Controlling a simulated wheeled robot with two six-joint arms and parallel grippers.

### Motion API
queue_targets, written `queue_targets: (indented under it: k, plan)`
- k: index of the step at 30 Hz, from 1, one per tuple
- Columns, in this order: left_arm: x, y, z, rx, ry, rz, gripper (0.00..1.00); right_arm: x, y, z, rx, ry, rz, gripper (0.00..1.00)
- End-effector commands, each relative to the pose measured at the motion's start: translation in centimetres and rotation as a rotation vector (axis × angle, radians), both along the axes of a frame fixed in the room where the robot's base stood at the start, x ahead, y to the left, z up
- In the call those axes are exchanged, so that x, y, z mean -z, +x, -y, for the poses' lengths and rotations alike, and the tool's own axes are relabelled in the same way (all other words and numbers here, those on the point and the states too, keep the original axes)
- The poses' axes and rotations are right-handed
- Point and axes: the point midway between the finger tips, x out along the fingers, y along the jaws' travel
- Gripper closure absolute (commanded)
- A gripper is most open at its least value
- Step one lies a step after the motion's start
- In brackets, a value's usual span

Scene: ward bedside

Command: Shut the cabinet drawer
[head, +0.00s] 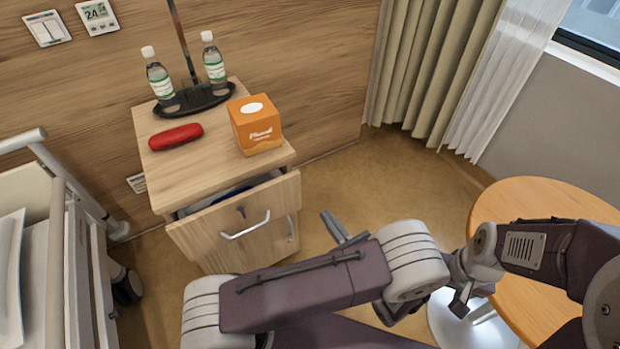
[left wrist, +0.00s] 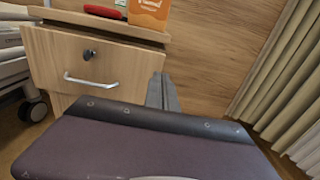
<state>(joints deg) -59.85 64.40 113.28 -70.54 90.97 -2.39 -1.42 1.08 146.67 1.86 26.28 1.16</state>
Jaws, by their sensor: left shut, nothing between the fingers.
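The wooden bedside cabinet (head: 190,168) stands against the wall. Its top drawer (head: 195,222) is pulled out, with a gap between the front panel and the cabinet top. The drawer has a silver bar handle (head: 246,226) and a dark lock; both show in the left wrist view, with the drawer front (left wrist: 125,66). My left gripper (head: 338,224) is shut and empty, to the right of the drawer front and apart from it in the head view. Its fingers (left wrist: 162,88) show beside the drawer's right edge. My right gripper (head: 460,302) is by the round table; its jaw gap is unclear.
An orange tissue box (head: 255,127), a red case (head: 176,137) and two bottles (head: 160,82) on a black tray stand on the cabinet. A bed (head: 60,230) is at left, a round table (head: 520,200) at right. Floor shows between cabinet and table.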

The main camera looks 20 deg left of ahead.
Motion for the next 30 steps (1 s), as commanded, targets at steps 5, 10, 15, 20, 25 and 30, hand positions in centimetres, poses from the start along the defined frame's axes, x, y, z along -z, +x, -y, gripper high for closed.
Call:
queue_targets:
  k: [5, 10, 15, 20, 25, 30]
  plan:
    - [0.0, 0.1, 0.0, 0.004, -0.003, 0.0, 1.0, 0.1, 0.0, 0.0, 0.0, 0.0, 0.0, 0.22]
    - [0.2, 1.6, -1.9, -0.002, -0.004, 0.0, 1.0, 0.8, 0.0, 0.0, 0.0, 0.0, 0.0, 0.22]
    - [0.3, 4.0, -4.8, -0.004, -0.005, 0.0, 1.0, 1.7, 0.0, 0.0, 0.0, 0.0, 0.0, 0.22]
    - [0.2, 6.2, -7.4, -0.004, -0.006, 0.0, 1.0, 2.6, 0.0, 0.0, 0.0, 0.0, 0.0, 0.22]
    - [0.2, 8.1, -9.5, -0.002, -0.006, 0.001, 1.0, 3.4, 0.0, 0.0, 0.0, 0.0, 0.0, 0.22]
    - [0.0, 8.9, -10.4, 0.001, -0.006, 0.0, 1.0, 3.6, 0.0, 0.0, 0.0, 0.0, 0.0, 0.22]
